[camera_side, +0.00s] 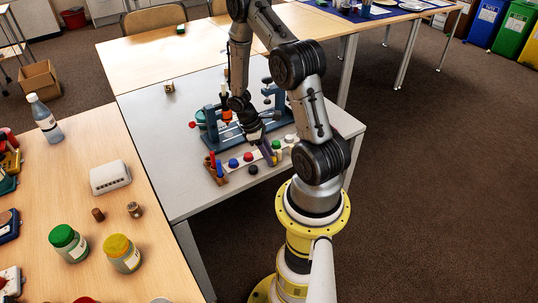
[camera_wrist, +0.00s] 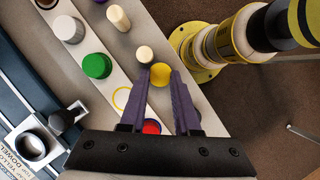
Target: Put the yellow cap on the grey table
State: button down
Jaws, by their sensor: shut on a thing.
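My gripper (camera_wrist: 161,76) has purple fingers. It is shut on the yellow cap (camera_wrist: 160,75), which shows between the fingertips. In the side view my gripper (camera_side: 271,156) is low over the front of the grey table (camera_side: 195,116), just off the white strip (camera_side: 265,153); the cap is mostly hidden there. I cannot tell whether the cap touches the table. An empty yellow ring mark (camera_wrist: 121,99) shows on the strip in the wrist view, between the green cap (camera_wrist: 97,66) and the red cap (camera_wrist: 152,127).
A pale peg (camera_wrist: 144,54) stands close beside the fingertips, and another (camera_wrist: 118,18) is farther off. A white cap (camera_wrist: 68,29) and a blue cap (camera_side: 233,163) sit on the strip. A black cap (camera_side: 253,169) lies in front. A blue rack (camera_side: 212,131) stands behind.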

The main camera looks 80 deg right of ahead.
jog(key=c, duration=0.6)
grip_release()
jog(key=shift+f, duration=0.1)
jog(key=shift+c, duration=0.2)
jog(key=v, duration=1.3)
jog(key=w+a+r+t+h, duration=0.2)
jog(key=w+a+r+t, duration=0.15)
jog(key=a+r, duration=0.85)
jog(key=s+a+r+t+y, duration=0.2)
jog(key=s+a+r+t, duration=0.4)
jog(key=a, duration=0.6)
jog(key=shift+s+a+r+m+t, duration=0.35)
jog(key=shift+s+r, duration=0.55)
jog(key=shift+r, duration=0.45)
